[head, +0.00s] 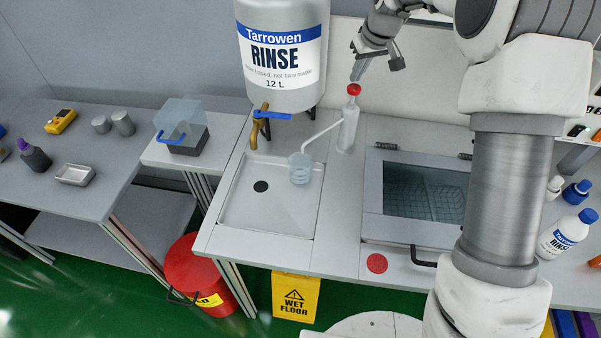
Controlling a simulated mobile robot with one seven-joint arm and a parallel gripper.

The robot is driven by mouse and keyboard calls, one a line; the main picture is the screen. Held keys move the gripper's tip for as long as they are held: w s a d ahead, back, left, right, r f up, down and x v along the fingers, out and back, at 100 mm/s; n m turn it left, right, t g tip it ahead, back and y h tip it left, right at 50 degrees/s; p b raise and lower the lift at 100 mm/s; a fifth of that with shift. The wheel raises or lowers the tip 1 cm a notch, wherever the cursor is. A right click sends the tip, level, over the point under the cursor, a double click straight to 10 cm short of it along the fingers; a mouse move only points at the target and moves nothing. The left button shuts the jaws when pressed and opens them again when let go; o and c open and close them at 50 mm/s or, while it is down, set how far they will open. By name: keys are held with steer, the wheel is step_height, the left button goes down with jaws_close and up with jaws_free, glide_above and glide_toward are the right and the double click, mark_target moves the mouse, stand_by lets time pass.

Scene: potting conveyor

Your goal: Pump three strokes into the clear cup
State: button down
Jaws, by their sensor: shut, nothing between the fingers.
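The clear cup (300,168) stands at the sink's upper right edge. It looks pale bluish, and I cannot tell how much liquid is in it. From this angle I cannot tell whether the tips touch the top.
A large Tarrowen Rinse tank (282,85) with a tap (264,116) hangs over the sink (238,206). A lidded glass-topped basin (423,190) is right of the bottle. A red disc (377,263) lies at the counter's front.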

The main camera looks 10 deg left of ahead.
steer(key=shift+r, duration=0.1)
step_height(320, 180, up, 6)
steer(key=p, duration=0.4)
stand_by(0.7)
steer(key=s+d+r+m+h, duration=0.1)
steer(key=s+d+r, duration=0.4)
steer(key=s, duration=0.4)
steer(key=s+d+r+m, duration=0.1)
steer(key=s+d+r, duration=0.1)
steer(key=s+r, duration=0.5)
steer(key=s+d+f+m, duration=0.2)
steer(key=s+d, duration=0.1)
steer(key=s, duration=0.9)
steer(key=s+d+f+m+t+h, duration=0.1)
steer(key=s+d+f+m, duration=0.1)
steer(key=s, duration=0.9)
steer(key=shift+s+d+f+t, duration=0.15)
steer(key=shift+s+d+t, duration=0.2)
steer(key=shift+d, duration=0.1)
